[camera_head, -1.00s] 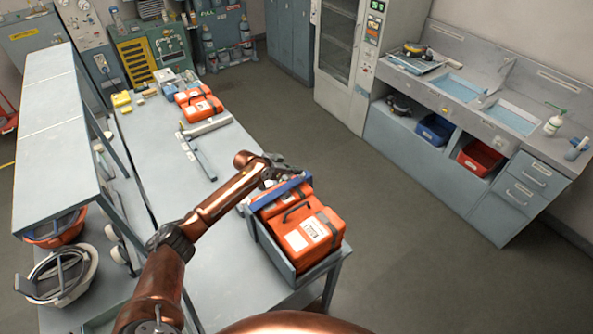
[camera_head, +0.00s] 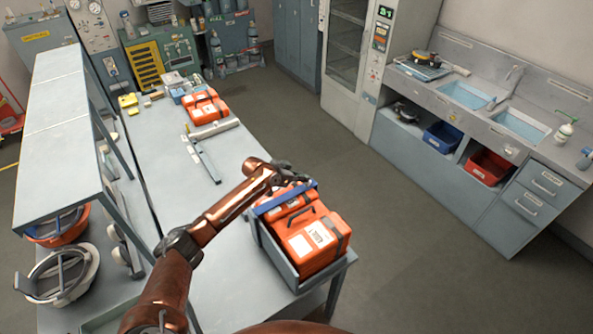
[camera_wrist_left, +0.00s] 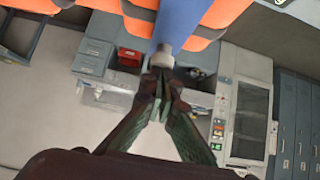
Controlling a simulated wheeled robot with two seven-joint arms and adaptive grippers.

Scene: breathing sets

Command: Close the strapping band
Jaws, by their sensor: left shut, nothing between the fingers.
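An orange case (camera_head: 325,228) sits in a grey tray (camera_head: 272,251) at the near right end of the bench. The blue strapping band (camera_head: 271,203) runs across the far end of the case; it also shows in the left wrist view (camera_wrist_left: 187,22), with a grey end piece (camera_wrist_left: 163,57). My left gripper (camera_head: 302,181) is beside the band at its far right part. In the left wrist view its fingertips (camera_wrist_left: 162,73) are together and empty, right at the grey end piece; whether they touch it I cannot tell. My right gripper is out of view.
A second orange case (camera_head: 205,106) and long grey bars (camera_head: 203,157) lie farther along the bench (camera_head: 160,140). A raised shelf (camera_head: 60,130) runs along the left. A sink counter (camera_head: 440,170) stands across a clear floor.

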